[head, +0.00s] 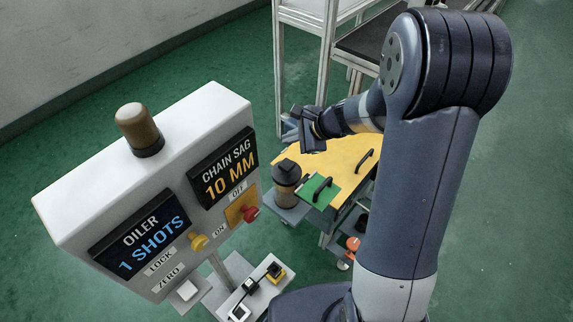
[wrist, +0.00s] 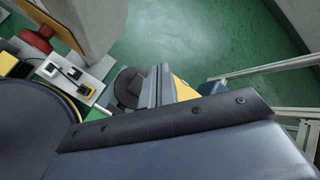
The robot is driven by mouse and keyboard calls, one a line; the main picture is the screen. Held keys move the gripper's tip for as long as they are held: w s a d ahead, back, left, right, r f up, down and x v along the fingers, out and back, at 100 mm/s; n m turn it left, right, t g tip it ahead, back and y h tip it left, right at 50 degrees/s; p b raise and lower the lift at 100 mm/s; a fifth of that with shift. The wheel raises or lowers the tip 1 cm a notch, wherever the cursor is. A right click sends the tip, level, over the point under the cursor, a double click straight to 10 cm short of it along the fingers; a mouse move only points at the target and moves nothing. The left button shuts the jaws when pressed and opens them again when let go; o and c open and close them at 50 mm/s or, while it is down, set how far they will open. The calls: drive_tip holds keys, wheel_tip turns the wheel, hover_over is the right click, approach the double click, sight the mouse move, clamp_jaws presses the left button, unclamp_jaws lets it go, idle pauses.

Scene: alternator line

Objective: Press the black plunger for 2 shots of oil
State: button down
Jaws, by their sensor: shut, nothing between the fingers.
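The oiler (head: 286,190) is a brownish cylinder with a black plunger (head: 286,168) on top, standing upright on a small grey shelf beside the yellow table. In the wrist view the plunger (wrist: 127,86) shows from above as a dark round disc. My gripper (head: 297,132) is shut and empty, just above and beyond the plunger in the head view. A small gap seems to show between them; I cannot tell its height. The oiler display (head: 140,235) reads 1 SHOTS.
The white control box (head: 150,170) with the CHAIN SAG 10 MM display (head: 223,168), yellow knob (head: 199,242) and red button (head: 250,213) stands at left. A green plate (head: 320,190) with a black handle lies on the yellow table (head: 345,155). A metal frame (head: 328,60) stands behind.

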drive_tip(key=b, duration=0.6)
approach(284, 163)
drive_tip(key=w+a+f, duration=0.1)
drive_tip(key=w+a, duration=0.1)
drive_tip(key=a, duration=0.1)
drive_tip(key=w+a+f, duration=0.1)
drive_tip(key=shift+a+f, duration=0.15)
drive_tip(key=shift+f, duration=0.2)
idle(1.0)
drive_tip(key=shift+f+b, duration=0.4)
drive_tip(key=shift+b, duration=0.1)
drive_tip(key=shift+f+b, duration=0.75)
drive_tip(key=shift+f, duration=0.05)
idle(0.8)
drive_tip(key=shift+r, duration=0.1)
drive_tip(key=shift+r+p, duration=0.95)
drive_tip(key=shift+r, duration=0.15)
drive_tip(key=shift+r+p, duration=2)
drive_tip(key=shift+r, duration=0.55)
